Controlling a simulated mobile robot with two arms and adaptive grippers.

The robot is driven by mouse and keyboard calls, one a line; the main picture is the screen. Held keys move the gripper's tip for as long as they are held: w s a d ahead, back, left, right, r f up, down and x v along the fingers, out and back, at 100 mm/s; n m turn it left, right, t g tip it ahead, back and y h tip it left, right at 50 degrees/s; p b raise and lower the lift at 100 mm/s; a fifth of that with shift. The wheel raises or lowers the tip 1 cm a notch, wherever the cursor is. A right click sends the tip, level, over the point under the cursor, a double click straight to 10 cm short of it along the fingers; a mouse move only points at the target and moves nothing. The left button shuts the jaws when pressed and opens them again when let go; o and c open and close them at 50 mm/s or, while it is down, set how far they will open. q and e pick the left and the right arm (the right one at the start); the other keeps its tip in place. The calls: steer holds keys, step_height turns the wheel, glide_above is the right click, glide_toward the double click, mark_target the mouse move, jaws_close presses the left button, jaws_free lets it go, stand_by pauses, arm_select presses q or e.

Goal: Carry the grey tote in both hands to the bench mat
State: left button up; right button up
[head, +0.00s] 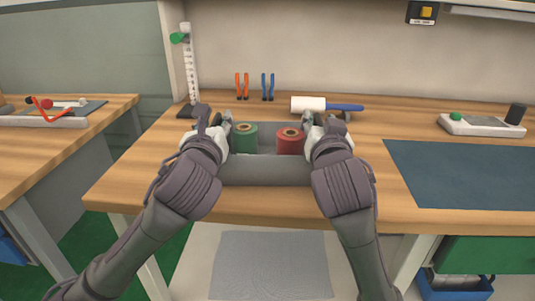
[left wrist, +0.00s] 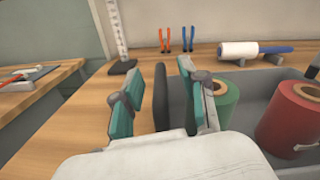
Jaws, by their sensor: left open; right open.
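The grey tote (head: 265,171) stands on the wooden bench in front of me. A green roll (head: 244,138) and a red roll (head: 290,141) stand upright in it. My left gripper (head: 214,124) is at the tote's left end. In the left wrist view, its teal-padded fingers (left wrist: 160,98) are apart, with a dark upright part of the tote's left end (left wrist: 166,98) between them, and a gap shows beside it. My right gripper (head: 325,122) is open at the tote's right end; my wrist partly hides its fingers. The dark blue bench mat (head: 460,182) lies bare to the right.
Behind the tote are a white roller with a blue handle (head: 308,104), orange pliers (head: 242,86), blue pliers (head: 268,86) and a white upright scale (head: 189,65). A grey-white tray (head: 480,126) stands behind the mat. Bare wood lies between tote and mat.

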arm_select(q)
steer(key=shift+w, duration=0.35)
arm_select(e)
steer(key=shift+w, duration=0.35)
steer(key=shift+c, duration=0.2)
arm_select(q)
jaws_close()
arm_select(e)
jaws_close()
arm_select(q)
steer(key=shift+r, duration=0.1)
arm_select(e)
steer(key=shift+r, duration=0.1)
